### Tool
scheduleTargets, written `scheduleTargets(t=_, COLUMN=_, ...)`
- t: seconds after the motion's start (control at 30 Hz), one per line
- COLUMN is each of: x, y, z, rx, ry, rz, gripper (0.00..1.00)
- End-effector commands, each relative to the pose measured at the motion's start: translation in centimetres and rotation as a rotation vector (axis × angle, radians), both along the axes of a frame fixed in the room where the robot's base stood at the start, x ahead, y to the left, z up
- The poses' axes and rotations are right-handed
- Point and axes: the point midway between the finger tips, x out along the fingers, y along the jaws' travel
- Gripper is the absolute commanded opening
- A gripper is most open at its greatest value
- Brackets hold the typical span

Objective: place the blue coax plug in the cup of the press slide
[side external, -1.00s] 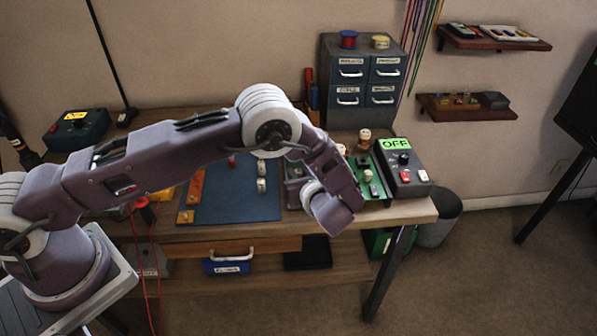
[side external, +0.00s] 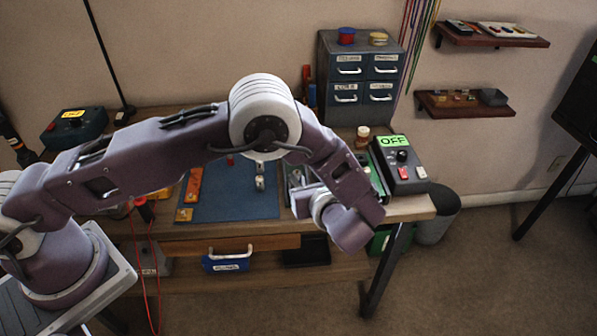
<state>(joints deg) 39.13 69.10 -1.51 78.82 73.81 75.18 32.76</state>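My gripper (side external: 308,202) is at the end of my arm, low over the right part of the bench near its front edge. It is seen from behind the wrist, and its fingertips cannot be made out. I cannot tell whether it is open or holds anything. I cannot pick out the blue coax plug. The press slide and its cup cannot be made out either; my forearm and wrist cover much of the green-based area (side external: 376,180) at the right of the bench.
A blue mat (side external: 225,205) holds two small pale cylinders (side external: 260,182) and a red piece (side external: 230,160). An orange strip (side external: 193,185) lies at its left. A dark box with a green OFF display (side external: 403,165) stands at the right. A drawer cabinet (side external: 365,75) stands behind.

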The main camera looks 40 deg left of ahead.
Motion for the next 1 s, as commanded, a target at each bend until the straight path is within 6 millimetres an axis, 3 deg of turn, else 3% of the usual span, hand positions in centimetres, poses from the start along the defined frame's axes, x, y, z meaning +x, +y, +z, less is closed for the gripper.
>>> scheduleTargets(t=0.2, x=-2.0, y=-3.0, z=1.5, rx=-0.001, ry=-0.002, rz=0.001, gripper=0.40)
scheduleTargets(t=0.47, x=-2.3, y=-3.4, z=1.8, rx=-0.003, ry=-0.001, rz=0.004, gripper=0.40)
scheduleTargets(t=0.57, x=-2.6, y=-2.2, z=3.9, rx=-0.069, ry=-0.023, rz=0.072, gripper=0.40)
scheduleTargets(t=0.67, x=-4.1, y=0.8, z=8.8, rx=-0.245, ry=-0.081, rz=0.252, gripper=0.40)
scheduleTargets(t=0.83, x=-11.0, y=6.5, z=17.5, rx=-0.649, ry=-0.260, rz=0.663, gripper=0.40)
scheduleTargets(t=1.0, x=-20.6, y=8.9, z=23.2, rx=-1.104, ry=-0.526, rz=1.089, gripper=0.40)
